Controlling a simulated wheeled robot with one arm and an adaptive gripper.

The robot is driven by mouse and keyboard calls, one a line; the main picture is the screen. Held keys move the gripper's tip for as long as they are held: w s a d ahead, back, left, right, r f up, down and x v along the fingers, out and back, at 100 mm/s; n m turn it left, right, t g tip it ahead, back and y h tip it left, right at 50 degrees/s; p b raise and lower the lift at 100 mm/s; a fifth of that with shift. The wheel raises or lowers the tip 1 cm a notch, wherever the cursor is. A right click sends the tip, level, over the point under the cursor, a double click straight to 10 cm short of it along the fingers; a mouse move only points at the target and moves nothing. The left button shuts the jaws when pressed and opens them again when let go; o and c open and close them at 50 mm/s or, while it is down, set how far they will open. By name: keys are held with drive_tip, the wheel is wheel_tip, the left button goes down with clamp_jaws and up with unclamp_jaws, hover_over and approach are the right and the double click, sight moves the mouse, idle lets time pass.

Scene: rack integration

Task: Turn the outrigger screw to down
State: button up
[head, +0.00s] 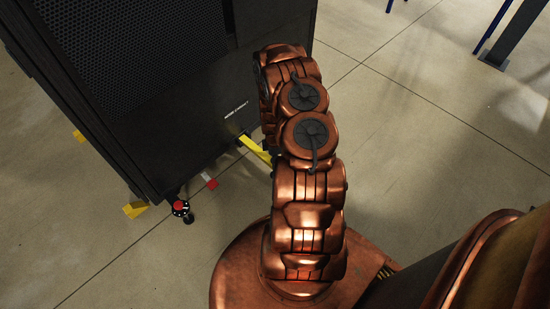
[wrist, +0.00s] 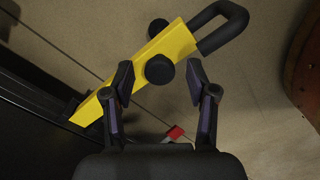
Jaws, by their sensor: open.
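The yellow outrigger (head: 254,148) sticks out from the base of the black rack in the head view, partly behind my arm. In the wrist view the outrigger (wrist: 174,44) runs diagonally and ends in a black loop handle (wrist: 222,27). A round black screw knob (wrist: 160,70) sits on its near edge, and a second black knob (wrist: 158,27) shows at the far edge. My gripper (wrist: 159,78) is open, with one fingertip on each side of the near knob. I cannot tell whether the fingers touch it. My arm hides the gripper in the head view.
The tall black rack (head: 150,90) stands at the left. A red-topped black foot (head: 181,208) and a yellow piece (head: 135,209) are at its front corner. A small red and white piece (head: 210,182) lies near its base. The floor to the right is mostly clear.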

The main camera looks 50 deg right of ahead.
clamp_jaws()
drive_tip(key=shift+d, duration=0.15)
